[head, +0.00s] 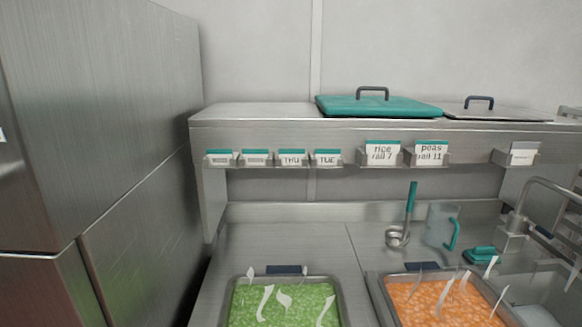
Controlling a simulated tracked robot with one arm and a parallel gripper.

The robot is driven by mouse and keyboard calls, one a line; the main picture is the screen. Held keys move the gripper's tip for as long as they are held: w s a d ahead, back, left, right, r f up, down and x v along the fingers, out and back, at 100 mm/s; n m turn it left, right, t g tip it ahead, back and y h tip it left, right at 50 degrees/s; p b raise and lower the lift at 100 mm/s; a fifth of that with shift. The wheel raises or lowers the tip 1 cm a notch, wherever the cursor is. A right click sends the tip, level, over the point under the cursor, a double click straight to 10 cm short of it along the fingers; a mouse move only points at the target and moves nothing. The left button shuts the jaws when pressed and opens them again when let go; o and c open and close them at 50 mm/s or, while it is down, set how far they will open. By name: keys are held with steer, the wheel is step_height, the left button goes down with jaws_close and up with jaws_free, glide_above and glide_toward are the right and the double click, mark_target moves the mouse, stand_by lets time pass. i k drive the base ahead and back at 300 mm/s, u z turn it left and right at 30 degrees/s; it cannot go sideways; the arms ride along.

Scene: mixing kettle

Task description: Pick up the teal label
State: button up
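Several small white labels with teal top bands stand in metal holders along the front of the steel shelf. From the left they are a first label (220,158) and a second label (256,158), both with print too small to read, then a THU label (291,159) and a TUE label (326,159). Two larger teal-topped labels follow, "rice rail 7" (382,153) and "peas rail 11" (430,153). I cannot tell which one is the teal label of the task. My gripper is not in view.
A teal lid (350,106) and a steel lid (500,114) lie on the shelf (250,112). Below are a pan of green peas (285,305), a pan of orange food (440,300), a ladle (398,235), a clear jug (440,225) and a tap (545,185). A tall steel cabinet (100,120) stands left.

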mark_target(289, 158)
steer(key=u, duration=0.05)
steer(key=k, duration=0.55)
steer(key=z, duration=0.55)
steer(key=i, duration=2.1)
steer(key=u, duration=0.85)
